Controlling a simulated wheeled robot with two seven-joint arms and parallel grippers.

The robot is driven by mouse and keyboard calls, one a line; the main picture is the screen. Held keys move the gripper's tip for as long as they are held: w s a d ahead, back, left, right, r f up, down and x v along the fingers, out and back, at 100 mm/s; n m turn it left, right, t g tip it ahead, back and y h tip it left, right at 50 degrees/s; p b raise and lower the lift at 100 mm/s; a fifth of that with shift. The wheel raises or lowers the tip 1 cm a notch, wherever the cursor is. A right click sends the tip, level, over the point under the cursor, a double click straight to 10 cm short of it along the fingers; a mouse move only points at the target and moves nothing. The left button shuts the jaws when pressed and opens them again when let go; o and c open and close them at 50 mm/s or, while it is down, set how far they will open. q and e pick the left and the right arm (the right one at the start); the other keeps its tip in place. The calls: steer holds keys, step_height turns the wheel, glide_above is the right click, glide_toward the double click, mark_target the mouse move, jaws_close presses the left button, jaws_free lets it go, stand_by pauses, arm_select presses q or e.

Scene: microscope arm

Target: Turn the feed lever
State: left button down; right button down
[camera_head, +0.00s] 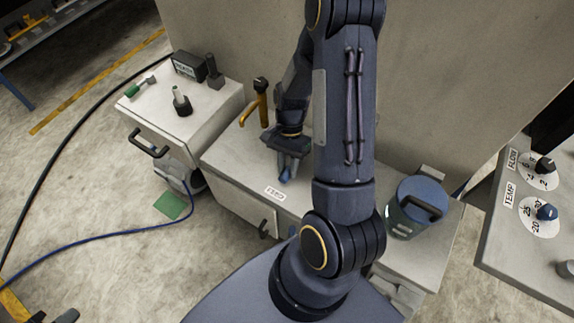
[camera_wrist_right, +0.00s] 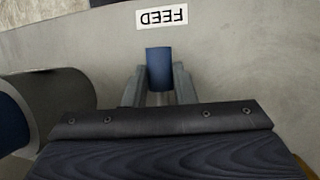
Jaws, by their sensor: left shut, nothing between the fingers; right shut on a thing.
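The feed lever has a blue handle (camera_head: 285,177), just behind the FEED label (camera_head: 275,193) on the light grey bench top. In the right wrist view the blue handle (camera_wrist_right: 159,66) stands between two grey fingers, with the FEED label (camera_wrist_right: 162,17) upside down beyond it. My right gripper (camera_head: 287,168) is shut on this handle; it also shows in the right wrist view (camera_wrist_right: 159,82). The lever's lower part is mostly hidden by the gripper. My left gripper (camera_head: 60,317) shows only as a dark piece at the bottom left edge, shut and away from the lever.
A blue-lidded canister (camera_head: 415,207) stands at the bench's right. An orange tap-like fitting (camera_head: 256,105) stands left of my right gripper. A side cabinet (camera_head: 190,125) holds small items. A panel with FLOW and TEMP knobs (camera_head: 546,212) is at the right. A wall rises behind.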

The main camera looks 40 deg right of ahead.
steer(key=c, duration=1.2)
jaws_free()
steer(key=shift+r, duration=0.1)
steer(key=v, duration=0.7)
steer(key=shift+d+r, duration=0.15)
steer(key=shift+r, duration=0.15)
